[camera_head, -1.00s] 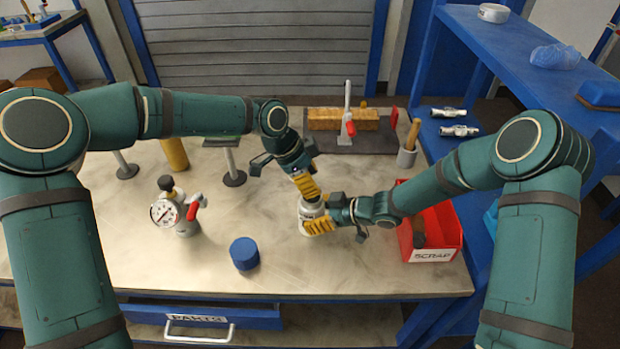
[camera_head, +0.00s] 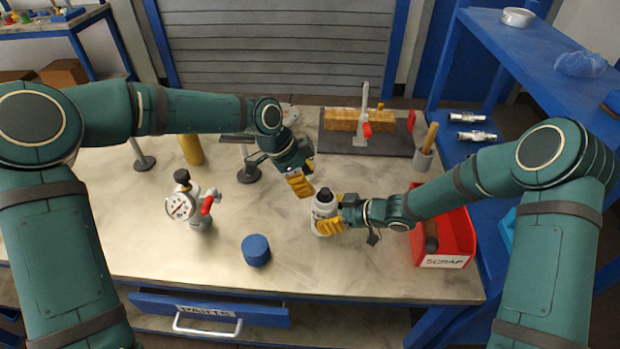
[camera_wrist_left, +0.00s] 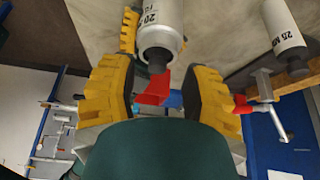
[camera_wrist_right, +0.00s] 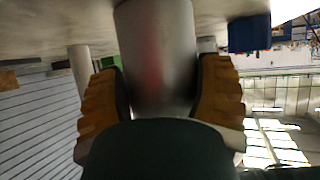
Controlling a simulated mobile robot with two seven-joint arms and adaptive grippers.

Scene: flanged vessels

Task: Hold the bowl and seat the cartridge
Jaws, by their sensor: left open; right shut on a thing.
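The bowl (camera_wrist_right: 158,60) is a grey metal cylinder standing between the fingers of my right gripper (camera_head: 330,226), which is shut on it above the bench. A white cartridge (camera_head: 324,209) with a black tip and a "20" label stands upright at the bowl. It also shows in the left wrist view (camera_wrist_left: 160,14). How deep it sits in the bowl is hidden. My left gripper (camera_head: 302,188) is open and empty, just up and left of the black tip, apart from it. In the left wrist view the cartridge lies beyond the open fingers.
A second white cylinder marked "25" (camera_wrist_left: 270,28) stands near the wooden block (camera_head: 360,120). A gauge vessel (camera_head: 196,212) and a blue cylinder (camera_head: 256,250) stand left. A red scrap bin (camera_head: 458,235) is to the right.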

